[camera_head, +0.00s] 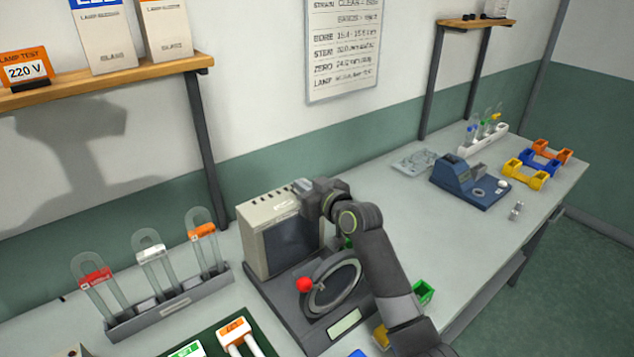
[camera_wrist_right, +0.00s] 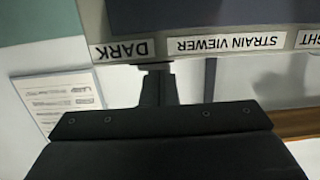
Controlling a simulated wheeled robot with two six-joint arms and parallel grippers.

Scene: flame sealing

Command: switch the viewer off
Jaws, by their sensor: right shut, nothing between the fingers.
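The strain viewer (camera_head: 268,205) is a beige box with a dark screen (camera_head: 292,246), standing on a dark base with a round ring (camera_head: 334,288) and a red knob (camera_head: 304,285). My right gripper (camera_head: 304,187) is at the viewer's upper right edge, shut and empty. In the right wrist view, its closed fingertips (camera_wrist_right: 156,68) are at the edge of the label strip, by the upside-down DARK label (camera_wrist_right: 124,50). The STRAIN VIEWER label (camera_wrist_right: 226,43) is beside it. I cannot tell whether the fingers touch the viewer. No switch can be made out. My left gripper is not in view.
A grey rack (camera_head: 170,309) with several U-shaped glass tubes stands left of the viewer. A green tray (camera_head: 258,342) lies in front. A blue device (camera_head: 468,182) and coloured holders (camera_head: 527,174) are farther right. A wooden shelf (camera_head: 110,77) hangs above left.

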